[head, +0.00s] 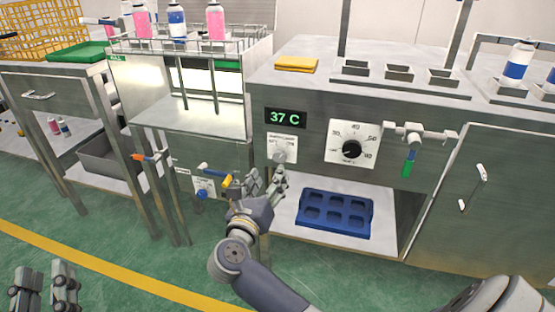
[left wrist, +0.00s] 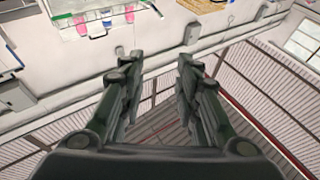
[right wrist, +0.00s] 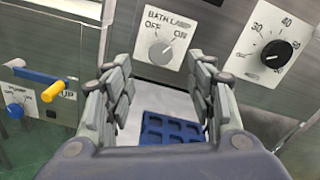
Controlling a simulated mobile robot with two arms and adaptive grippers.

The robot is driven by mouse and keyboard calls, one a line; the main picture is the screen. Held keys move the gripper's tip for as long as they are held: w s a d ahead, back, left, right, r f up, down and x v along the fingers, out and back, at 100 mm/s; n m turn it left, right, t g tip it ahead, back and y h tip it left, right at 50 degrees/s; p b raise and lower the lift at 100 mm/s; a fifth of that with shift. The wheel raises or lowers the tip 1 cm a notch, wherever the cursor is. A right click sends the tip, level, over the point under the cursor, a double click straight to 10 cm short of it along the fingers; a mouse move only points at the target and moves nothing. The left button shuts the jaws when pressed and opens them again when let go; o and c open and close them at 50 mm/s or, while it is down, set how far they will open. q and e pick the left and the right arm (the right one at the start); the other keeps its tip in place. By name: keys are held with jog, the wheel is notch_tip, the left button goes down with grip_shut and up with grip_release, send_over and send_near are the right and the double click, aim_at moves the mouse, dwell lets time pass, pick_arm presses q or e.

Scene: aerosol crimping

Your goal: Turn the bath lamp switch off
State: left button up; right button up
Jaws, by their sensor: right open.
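The bath lamp switch (right wrist: 161,53) is a round grey knob on a white plate marked OFF at left and ON at right. Which mark its pointer faces is too small to tell. It also shows in the head view (head: 280,156), under the 37 C display. My right gripper (head: 272,181) is open and empty in front of the switch. In the right wrist view the knob shows just beyond the gap between its fingertips (right wrist: 157,70), apart from them. My left gripper (head: 45,285) is open and empty at the lower left, far from the switch; its fingers (left wrist: 158,62) stand apart.
A black dial (head: 351,149) is right of the switch, then a valve with a green handle (head: 407,163). A blue tray (head: 335,212) lies in the bay below. A yellow lever (head: 217,176) and blue knob (head: 202,194) are left of my right gripper.

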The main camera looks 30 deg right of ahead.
aim_at(279, 157)
jog(key=b+x, duration=0.1)
jog(key=x, duration=0.7)
jog(key=shift+w+d+b, duration=0.3)
jog(key=shift+d, duration=0.1)
pick_arm(q)
jog(key=s+r+t+h, duration=0.2)
jog(key=s+r+t, duration=0.2)
jog(key=r, duration=0.3)
jog(key=shift+s+a+t, duration=0.15)
jog(key=shift+s+t, duration=0.15)
pick_arm(e)
jog(key=shift+c, duration=0.2)
jog(key=c, duration=1)
